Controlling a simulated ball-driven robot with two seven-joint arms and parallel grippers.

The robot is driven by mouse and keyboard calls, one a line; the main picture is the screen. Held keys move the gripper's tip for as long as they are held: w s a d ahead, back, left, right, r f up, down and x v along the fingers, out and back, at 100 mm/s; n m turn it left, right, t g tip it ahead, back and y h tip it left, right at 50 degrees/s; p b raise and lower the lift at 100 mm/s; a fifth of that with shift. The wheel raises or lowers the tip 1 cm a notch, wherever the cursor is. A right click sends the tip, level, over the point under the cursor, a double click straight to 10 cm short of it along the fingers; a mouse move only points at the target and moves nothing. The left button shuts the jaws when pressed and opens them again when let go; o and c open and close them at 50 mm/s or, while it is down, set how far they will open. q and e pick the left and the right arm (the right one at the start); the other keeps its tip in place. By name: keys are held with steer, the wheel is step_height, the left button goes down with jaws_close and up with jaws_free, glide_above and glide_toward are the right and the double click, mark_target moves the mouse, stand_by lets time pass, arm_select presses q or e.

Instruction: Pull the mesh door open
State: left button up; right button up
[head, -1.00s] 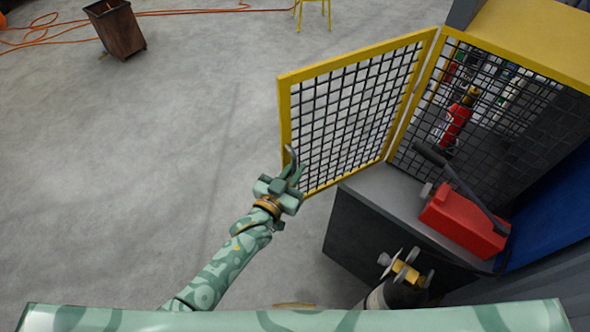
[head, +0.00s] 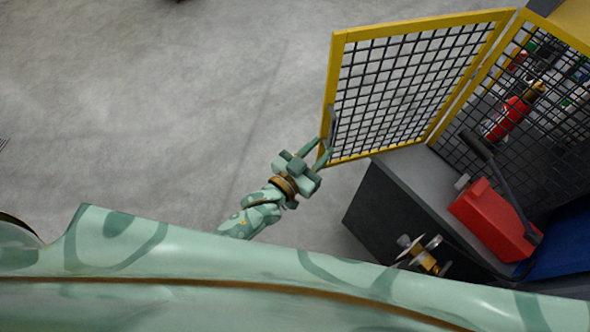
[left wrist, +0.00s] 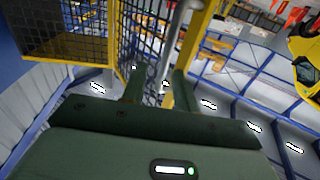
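The mesh door (head: 420,85) has a yellow frame and a dark grid. It stands swung wide out from the cabinet, hinged on its right side. A grey upright handle (head: 332,124) shows at its free left edge. My left gripper (head: 321,150) is at that edge, close to the handle's lower end; contact is unclear. In the left wrist view its two fingers (left wrist: 158,88) stand apart, with the mesh and yellow frame just beyond them. My right gripper is not in view.
The mesh cabinet (head: 480,78) at right holds a red extinguisher (head: 509,119). A red box with a dark lever (head: 492,218) sits on the dark bench (head: 400,180). A brass valve fitting (head: 424,259) is in front. Grey floor (head: 150,110) left of the door is clear.

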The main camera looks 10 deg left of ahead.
arm_select(q)
steer(key=v, duration=1)
steer(key=shift+s+b, duration=0.15)
steer(key=shift+b, duration=0.3)
